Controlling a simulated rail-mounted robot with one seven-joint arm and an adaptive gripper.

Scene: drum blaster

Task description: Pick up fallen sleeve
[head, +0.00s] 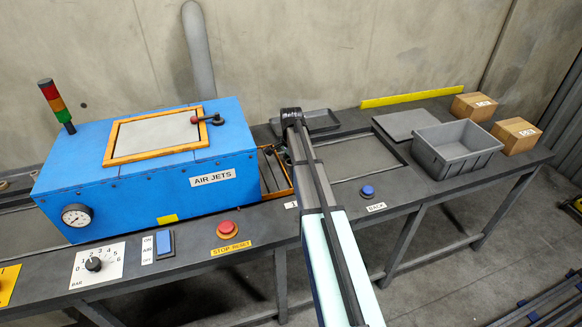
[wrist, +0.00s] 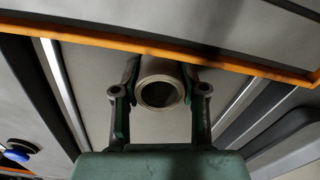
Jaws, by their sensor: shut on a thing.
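A short, brownish-grey metal sleeve (wrist: 160,69) shows in the middle of the wrist view, its round open end facing the camera. My gripper (wrist: 160,82) has one finger on each side of the sleeve and is shut on it. The sleeve is just beside an orange-edged frame (wrist: 235,66) that crosses the wrist view; I cannot tell whether they touch. In the head view my arm hides the gripper and the sleeve, near the right end of the blue air-jets box (head: 150,185).
An orange-edged opening (head: 272,172) lies at the box's right end. Right of my arm are a blue button (head: 367,191), a flat grey plate (head: 406,123), a grey bin (head: 428,163) and two cardboard boxes (head: 473,106). A red stop button (head: 227,229) is at the front.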

